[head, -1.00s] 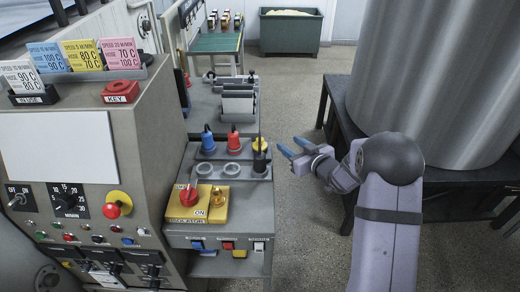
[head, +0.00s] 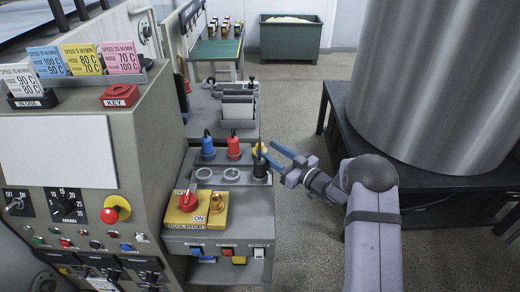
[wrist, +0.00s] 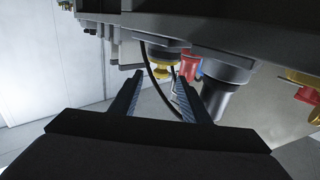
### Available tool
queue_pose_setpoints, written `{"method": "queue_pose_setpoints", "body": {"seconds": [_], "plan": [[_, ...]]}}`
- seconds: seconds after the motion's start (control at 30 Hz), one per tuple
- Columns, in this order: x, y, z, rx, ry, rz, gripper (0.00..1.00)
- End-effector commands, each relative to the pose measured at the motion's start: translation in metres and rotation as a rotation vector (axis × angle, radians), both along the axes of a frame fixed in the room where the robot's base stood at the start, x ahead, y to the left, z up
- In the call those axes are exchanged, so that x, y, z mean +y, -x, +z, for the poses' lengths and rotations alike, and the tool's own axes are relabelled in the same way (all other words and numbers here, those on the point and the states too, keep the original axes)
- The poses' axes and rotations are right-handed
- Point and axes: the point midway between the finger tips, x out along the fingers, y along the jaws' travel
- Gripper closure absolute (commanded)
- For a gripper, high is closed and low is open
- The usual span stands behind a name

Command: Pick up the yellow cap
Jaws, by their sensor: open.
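The yellow cap (head: 261,147) shows as a small patch at the right end of the row of plugs, partly hidden behind the black plug (head: 259,165). In the wrist view the yellow cap (wrist: 168,72) is a round yellow piece under a grey part, ahead of my fingertips and between their lines. My gripper (head: 272,154) is open, its two blue fingers pointing left, close to the cap and the black plug. In the wrist view my gripper (wrist: 158,80) has nothing between its fingers. I cannot tell whether a finger touches the cap or plug.
A blue plug (head: 208,148) and a red plug (head: 233,147) stand left of the black one. The isolator box (head: 200,208) with a red knob sits in front. A large metal drum (head: 430,80) stands right. Dark cables hang near my fingers in the wrist view.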

Motion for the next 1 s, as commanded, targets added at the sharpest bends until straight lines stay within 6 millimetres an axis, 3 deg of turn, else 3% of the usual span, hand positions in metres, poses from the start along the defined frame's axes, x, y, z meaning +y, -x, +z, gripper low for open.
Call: {"method": "queue_pose_setpoints", "body": {"seconds": [0.5,0.83,1.0], "plan": [[0.035,-0.033,0.002,0.0,0.0,0.001,0.58],[0.037,-0.036,0.001,0.0,0.0,0.0,0.58],[0.037,-0.036,0.001,0.0,0.0,0.0,0.98]]}}
